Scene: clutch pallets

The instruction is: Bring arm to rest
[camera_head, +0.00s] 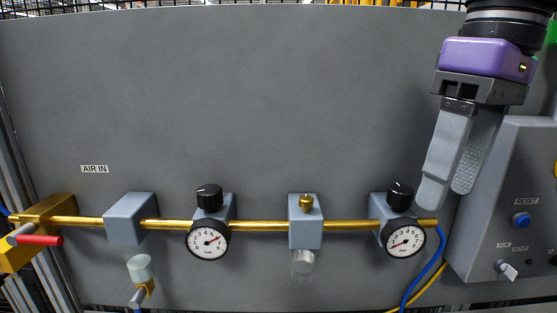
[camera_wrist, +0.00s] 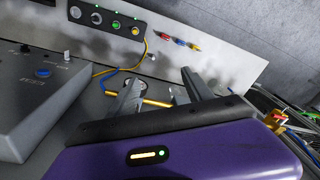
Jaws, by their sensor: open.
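My gripper (camera_head: 455,185) hangs at the upper right of the head view, below its purple housing (camera_head: 485,60). Its two grey fingers point down and stand apart, with nothing between them. The fingertips are just above and right of the right-hand pressure gauge (camera_head: 405,238) and its black knob (camera_head: 400,196); I cannot tell whether they touch anything. In the wrist view the fingers of my gripper (camera_wrist: 160,85) are also apart and empty, over the brass pipe (camera_wrist: 156,102).
A grey control box (camera_head: 510,200) with a blue RESET button (camera_head: 521,220) stands close to the right of the fingers. A brass pipe (camera_head: 265,226) with blocks and a left gauge (camera_head: 207,240) runs across the grey panel (camera_head: 250,100). A red-handled valve (camera_head: 40,240) is at left. The upper panel is clear.

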